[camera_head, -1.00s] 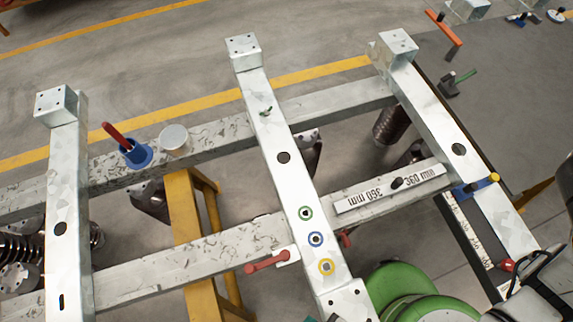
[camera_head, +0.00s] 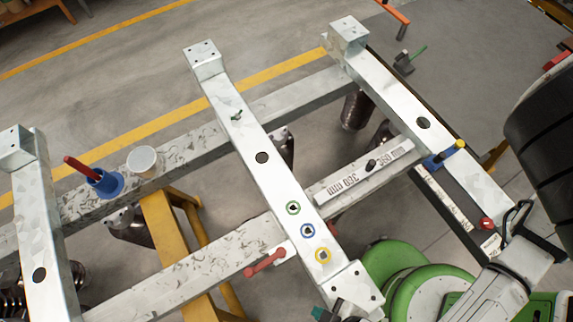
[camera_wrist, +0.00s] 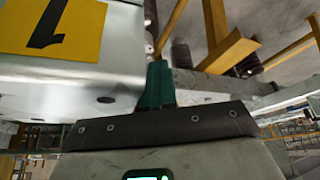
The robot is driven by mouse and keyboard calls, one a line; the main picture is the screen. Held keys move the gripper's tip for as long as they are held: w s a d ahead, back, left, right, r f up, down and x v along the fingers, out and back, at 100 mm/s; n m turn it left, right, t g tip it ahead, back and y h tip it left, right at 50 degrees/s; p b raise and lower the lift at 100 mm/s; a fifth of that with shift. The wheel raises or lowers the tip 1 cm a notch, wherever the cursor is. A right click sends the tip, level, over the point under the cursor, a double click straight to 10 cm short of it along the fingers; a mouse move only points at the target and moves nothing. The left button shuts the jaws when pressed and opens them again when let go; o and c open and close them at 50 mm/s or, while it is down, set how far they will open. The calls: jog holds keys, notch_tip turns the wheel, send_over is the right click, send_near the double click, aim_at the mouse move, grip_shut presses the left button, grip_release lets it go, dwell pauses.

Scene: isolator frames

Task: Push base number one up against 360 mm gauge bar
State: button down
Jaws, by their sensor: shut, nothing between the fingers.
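Base number one appears to be the middle galvanized crossbeam (camera_head: 262,158), with green, blue and yellow rings near its front end. Its yellow label (camera_wrist: 52,27) with an upside-down "1" shows in the wrist view. The 360 mm gauge bar (camera_head: 347,181), white with a black knob, lies on the front rail to the right of that base. Its left end is close to the base; I cannot tell whether they touch. My gripper (camera_wrist: 157,85) is shut, its teal fingers close beside the base's end. In the head view only a teal bit shows at the bottom edge.
Another crossbeam (camera_head: 423,124) stands beyond the gauge bar's right end, with a blue-and-yellow clamp (camera_head: 443,155). A third (camera_head: 40,235) is at far left. A red-handled clamp (camera_head: 265,263) sits left of base one.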

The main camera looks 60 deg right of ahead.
jog(key=shift+s+d+f, duration=0.1)
jog(key=shift+s+d, duration=0.4)
jog(key=shift+d, duration=0.3)
jog(key=shift+s+d, duration=0.45)
jog(key=shift+d, duration=0.35)
jog(key=shift+w+a+p, duration=0.3)
jog(key=shift+a, duration=0.2)
jog(key=shift+w+a+p, duration=0.25)
jog(key=shift+a+p, duration=0.05)
jog(key=shift+a, duration=0.15)
notch_tip(320, 180, up, 9)
jog(key=p, duration=0.6)
send_over(327, 301)
jog(key=a, duration=0.2)
jog(key=shift+s, duration=0.35)
